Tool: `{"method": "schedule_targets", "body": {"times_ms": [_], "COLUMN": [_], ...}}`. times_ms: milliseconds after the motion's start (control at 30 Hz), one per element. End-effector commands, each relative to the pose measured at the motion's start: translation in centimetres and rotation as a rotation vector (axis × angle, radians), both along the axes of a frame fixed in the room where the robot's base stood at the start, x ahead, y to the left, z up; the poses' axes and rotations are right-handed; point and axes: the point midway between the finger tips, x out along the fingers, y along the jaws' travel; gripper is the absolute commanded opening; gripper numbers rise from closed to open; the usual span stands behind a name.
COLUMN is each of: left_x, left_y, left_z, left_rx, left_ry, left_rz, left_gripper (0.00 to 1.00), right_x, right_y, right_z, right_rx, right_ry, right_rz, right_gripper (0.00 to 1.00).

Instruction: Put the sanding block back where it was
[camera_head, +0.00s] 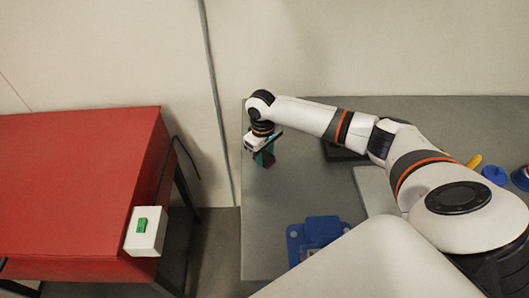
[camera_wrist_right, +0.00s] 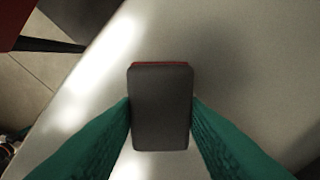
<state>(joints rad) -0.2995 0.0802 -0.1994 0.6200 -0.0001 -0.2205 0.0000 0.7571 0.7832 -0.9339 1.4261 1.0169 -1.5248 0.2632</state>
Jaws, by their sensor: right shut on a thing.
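The sanding block (camera_wrist_right: 160,108), dark grey with a red far edge, is between the two green fingers of my right gripper (camera_wrist_right: 160,125) in the right wrist view. The fingers are shut on its two sides. In the head view my right gripper (camera_head: 264,157) is over the far left corner area of the grey table (camera_head: 270,215); the block there is small and mostly hidden. In the wrist view the grey tabletop (camera_wrist_right: 245,60) lies beneath it; I cannot tell the gap exactly. My left gripper is not in view.
A red table (camera_head: 80,190) stands left across a floor gap, with a white box with a green button (camera_head: 146,231) at its corner. A blue item (camera_head: 318,233) lies at the grey table's front. A yellow thing (camera_head: 474,161) and blue round thing (camera_head: 494,175) lie right.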

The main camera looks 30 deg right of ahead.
Motion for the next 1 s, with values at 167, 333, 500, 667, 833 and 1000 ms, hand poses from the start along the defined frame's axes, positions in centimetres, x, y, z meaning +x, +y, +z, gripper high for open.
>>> {"method": "schedule_targets", "body": {"times_ms": [167, 333, 500, 667, 833, 1000], "left_x": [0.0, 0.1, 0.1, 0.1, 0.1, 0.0], "left_y": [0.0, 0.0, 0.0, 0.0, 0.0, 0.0], "left_z": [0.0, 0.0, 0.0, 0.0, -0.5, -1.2], "left_rx": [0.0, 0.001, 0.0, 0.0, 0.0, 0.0], "left_ry": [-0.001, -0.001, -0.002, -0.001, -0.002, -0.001], "left_rz": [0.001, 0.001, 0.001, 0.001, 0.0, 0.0], "left_gripper": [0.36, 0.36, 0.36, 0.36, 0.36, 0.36], "right_x": [0.0, 0.0, 0.0, 0.0, 0.1, 0.2], "right_y": [0.0, 0.0, 0.0, 0.0, 0.1, 0.2], "right_z": [-0.1, -0.2, -0.2, 0.0, 1.8, 5.5], "right_rx": [0.0, 0.0, 0.0, 0.0, 0.002, 0.001], "right_ry": [0.0, 0.0, 0.0, -0.001, -0.004, -0.005], "right_rz": [0.0, 0.0, 0.0, 0.0, 0.001, 0.001], "right_gripper": [0.09, 0.57, 0.59, 0.59, 0.59, 0.59]}}
